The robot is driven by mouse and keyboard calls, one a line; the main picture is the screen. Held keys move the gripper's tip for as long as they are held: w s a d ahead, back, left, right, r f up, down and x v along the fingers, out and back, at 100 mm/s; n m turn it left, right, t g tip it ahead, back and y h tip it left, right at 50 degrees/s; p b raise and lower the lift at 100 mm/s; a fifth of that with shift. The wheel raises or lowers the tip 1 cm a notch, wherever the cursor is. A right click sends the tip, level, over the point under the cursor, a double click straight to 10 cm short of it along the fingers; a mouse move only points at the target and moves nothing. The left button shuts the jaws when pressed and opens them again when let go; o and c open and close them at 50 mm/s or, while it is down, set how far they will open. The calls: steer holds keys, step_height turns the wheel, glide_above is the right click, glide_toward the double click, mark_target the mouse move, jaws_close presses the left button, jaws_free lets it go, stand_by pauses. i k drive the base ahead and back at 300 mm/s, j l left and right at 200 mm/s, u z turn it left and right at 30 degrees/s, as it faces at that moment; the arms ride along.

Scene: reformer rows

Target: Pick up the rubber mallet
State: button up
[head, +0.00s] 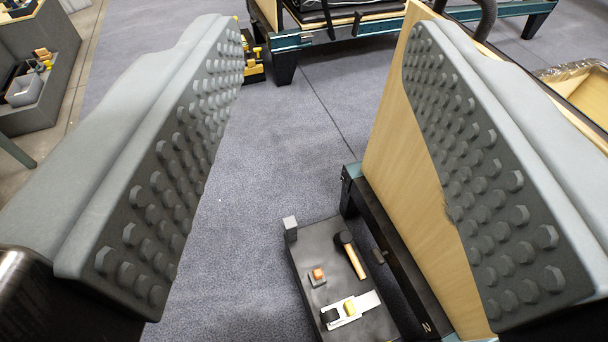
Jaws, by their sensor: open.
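The rubber mallet (350,252) lies on a low dark platform (318,238) at the lower middle of the head view. Its black head points away from me and its light wooden handle runs down and to the right. My gripper (325,140) is open, with its two grey studded pads wide apart on the left and right of the view. Nothing is between the pads close up. The mallet shows in the gap between them, below and well beyond the pads, and nothing touches it.
A tall wooden panel (392,150) stands right of the platform. Blue-grey carpet (240,240) is clear to the left.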

mark_target(345, 238)
steer(key=k+l+z, duration=0.15)
steer(key=k, duration=0.35)
steer(key=k+l+z, duration=0.1)
steer(key=k, duration=0.4)
